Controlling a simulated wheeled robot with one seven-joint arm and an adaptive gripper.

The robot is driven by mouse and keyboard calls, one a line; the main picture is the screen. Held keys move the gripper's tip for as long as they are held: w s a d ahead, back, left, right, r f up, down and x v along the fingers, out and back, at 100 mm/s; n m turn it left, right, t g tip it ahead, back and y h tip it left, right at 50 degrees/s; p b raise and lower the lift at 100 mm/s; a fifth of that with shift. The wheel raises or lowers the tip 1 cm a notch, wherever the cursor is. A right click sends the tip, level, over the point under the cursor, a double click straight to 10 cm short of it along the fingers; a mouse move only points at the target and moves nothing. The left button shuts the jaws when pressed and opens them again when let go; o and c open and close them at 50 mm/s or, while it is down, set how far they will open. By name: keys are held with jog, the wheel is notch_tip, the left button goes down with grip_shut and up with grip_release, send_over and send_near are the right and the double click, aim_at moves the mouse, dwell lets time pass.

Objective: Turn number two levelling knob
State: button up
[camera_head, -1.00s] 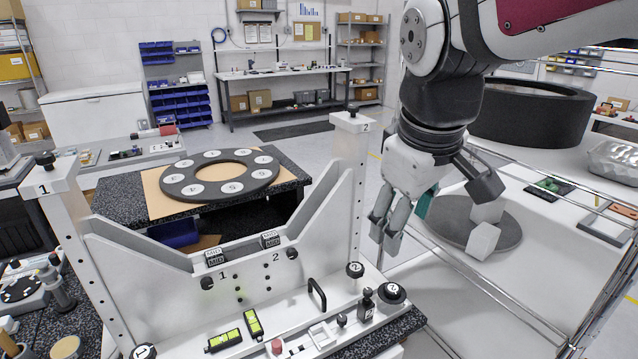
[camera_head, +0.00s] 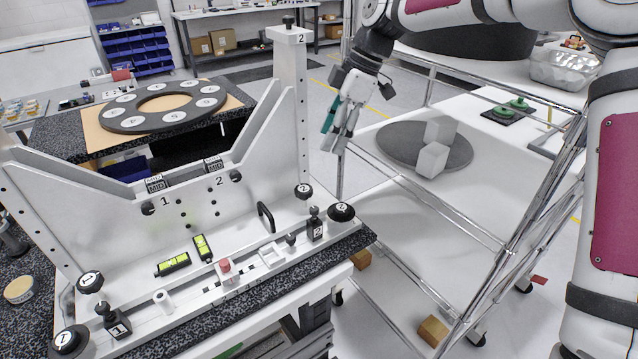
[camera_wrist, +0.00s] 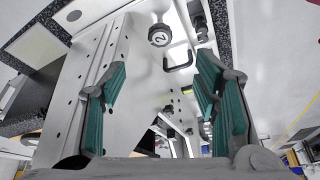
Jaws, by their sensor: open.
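The white fixture (camera_head: 235,215) stands on a speckled slab. At its right end are a black knob marked 2 (camera_head: 303,191), a larger black knob marked 2 (camera_head: 341,211) near the slab corner, and a black block marked 2 (camera_head: 316,228). I cannot tell for sure which is the number two levelling knob. My gripper (camera_head: 335,143) is open and empty, above and behind these knobs, apart from them. In the wrist view, a round knob marked 2 (camera_wrist: 159,36) shows beyond and between the teal-padded fingers of my gripper (camera_wrist: 161,98).
The tall post marked 2 (camera_head: 291,100) stands left of my gripper. A wire-frame rack (camera_head: 450,215) is to the right, with a grey disc (camera_head: 390,150) and white cubes (camera_head: 433,158). A black handle (camera_head: 265,217) and two yellow-green levels (camera_head: 173,264) are on the fixture.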

aim_at(305, 188)
jog(key=p+x, duration=0.2)
jog(key=x, duration=1.1)
jog(key=shift+a+f, duration=0.1)
jog(key=shift+f, duration=0.25)
jog(key=c, duration=1.1)
